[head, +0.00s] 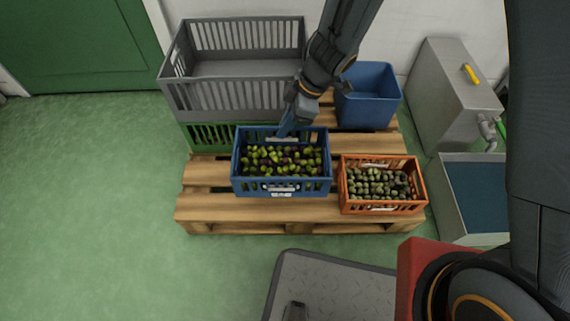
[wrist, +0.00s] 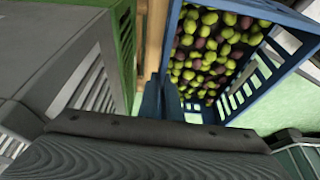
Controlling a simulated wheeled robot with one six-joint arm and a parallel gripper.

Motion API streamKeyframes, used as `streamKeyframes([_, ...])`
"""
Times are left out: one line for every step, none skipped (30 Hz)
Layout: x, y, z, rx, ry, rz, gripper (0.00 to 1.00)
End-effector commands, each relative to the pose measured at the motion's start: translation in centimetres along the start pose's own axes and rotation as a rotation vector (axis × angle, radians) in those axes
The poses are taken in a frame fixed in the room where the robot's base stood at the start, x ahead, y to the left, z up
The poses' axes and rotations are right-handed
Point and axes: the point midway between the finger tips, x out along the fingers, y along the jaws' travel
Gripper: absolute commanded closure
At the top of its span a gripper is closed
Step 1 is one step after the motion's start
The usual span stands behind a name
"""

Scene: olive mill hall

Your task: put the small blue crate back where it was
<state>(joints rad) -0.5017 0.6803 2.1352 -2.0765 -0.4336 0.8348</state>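The small blue crate (head: 281,187), filled with green and dark olives, is at the front middle of the wooden pallet (head: 240,212) in the head view. It looks level; whether it rests fully on the boards is hard to tell. My gripper (head: 286,131) reaches down to its rear wall. In the wrist view my gripper's fingers (wrist: 163,98) are close together at the rim of the blue crate (wrist: 171,32), with the wall running in between them. They look shut on that rim, though the tips are partly hidden.
A grey crate (head: 235,98) on a green crate (head: 215,137) stands behind left. A taller blue bin (head: 368,101) is behind right. An orange crate (head: 381,209) of olives stands close on the right. Bare boards show left of the blue crate. A metal tank (head: 447,95) stands right.

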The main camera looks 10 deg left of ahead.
Motion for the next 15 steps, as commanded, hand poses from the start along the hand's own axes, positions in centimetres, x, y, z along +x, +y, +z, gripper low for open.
streamKeyframes([1.3, 0.1, 0.6, 0.002, 0.000, -0.001, 1.00])
streamKeyframes([1.8, 0.1, 0.8, 0.002, 0.000, -0.001, 1.00])
streamKeyframes([2.4, 0.1, 1.0, 0.001, 0.000, -0.001, 1.00])
streamKeyframes([2.9, 0.1, 1.2, 0.002, 0.000, -0.002, 1.00])
streamKeyframes([3.3, 0.1, 1.4, 0.002, 0.000, -0.001, 1.00])
streamKeyframes([3.9, 0.1, 1.6, 0.001, 0.000, -0.002, 1.00])
streamKeyframes([4.4, 0.1, 1.8, 0.001, 0.001, -0.002, 1.00])
streamKeyframes([4.8, 0.1, 2.0, 0.002, 0.001, -0.001, 1.00])
streamKeyframes([5.4, 0.1, 2.2, 0.001, 0.001, -0.002, 1.00])
streamKeyframes([5.8, 0.1, 2.4, 0.001, 0.000, -0.002, 1.00])
streamKeyframes([6.3, 0.1, 2.6, 0.003, 0.000, -0.001, 1.00])
streamKeyframes([6.8, 0.1, 2.8, 0.002, 0.000, -0.001, 1.00])
streamKeyframes([7.2, 0.1, 3.0, 0.001, 0.000, -0.001, 1.00])
streamKeyframes([7.6, 0.1, 3.1, 0.002, 0.000, -0.001, 1.00])
streamKeyframes([8.0, 0.1, 3.3, 0.003, 0.000, -0.001, 1.00])
